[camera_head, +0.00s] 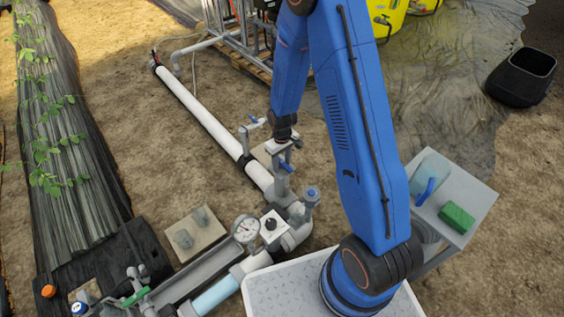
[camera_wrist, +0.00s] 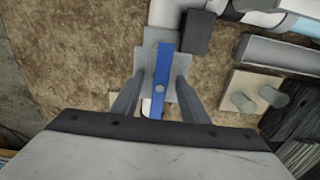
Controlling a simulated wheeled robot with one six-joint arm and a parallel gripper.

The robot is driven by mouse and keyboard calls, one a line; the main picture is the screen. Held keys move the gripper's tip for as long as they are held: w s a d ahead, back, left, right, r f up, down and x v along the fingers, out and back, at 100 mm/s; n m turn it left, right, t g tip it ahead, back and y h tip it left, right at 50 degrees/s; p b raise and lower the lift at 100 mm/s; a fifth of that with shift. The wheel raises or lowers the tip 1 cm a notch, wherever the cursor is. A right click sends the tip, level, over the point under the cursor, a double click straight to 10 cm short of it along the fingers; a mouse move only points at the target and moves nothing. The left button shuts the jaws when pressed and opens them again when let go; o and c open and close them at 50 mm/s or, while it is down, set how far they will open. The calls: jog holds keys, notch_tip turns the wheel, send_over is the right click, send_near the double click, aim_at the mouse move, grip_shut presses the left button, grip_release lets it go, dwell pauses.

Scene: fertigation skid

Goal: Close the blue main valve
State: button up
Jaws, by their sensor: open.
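The blue valve handle (camera_wrist: 161,82) is a flat lever with a round bolt at its middle, set over a grey valve body in the wrist view. It looks roughly in line with the pale pipe (camera_wrist: 164,14) above it. In the head view the handle (camera_head: 286,166) shows small and partly hidden just below my gripper (camera_head: 279,147). My gripper (camera_wrist: 156,88) is open in the wrist view, one finger on each side of the lever, with a visible gap on both sides. I cannot tell whether the fingertips are down at the lever's height.
A pressure gauge (camera_head: 246,229) and a grey box with a black knob (camera_head: 271,224) stand close below the valve. The long white pipe (camera_head: 205,112) runs up-left. A green sponge (camera_head: 457,216) lies on my right side. Bare soil (camera_head: 140,130) is open at left.

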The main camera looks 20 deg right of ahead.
jog(key=shift+s+f, duration=0.1)
jog(key=shift+f, duration=0.2)
jog(key=c, duration=0.4)
jog(key=o, duration=0.4)
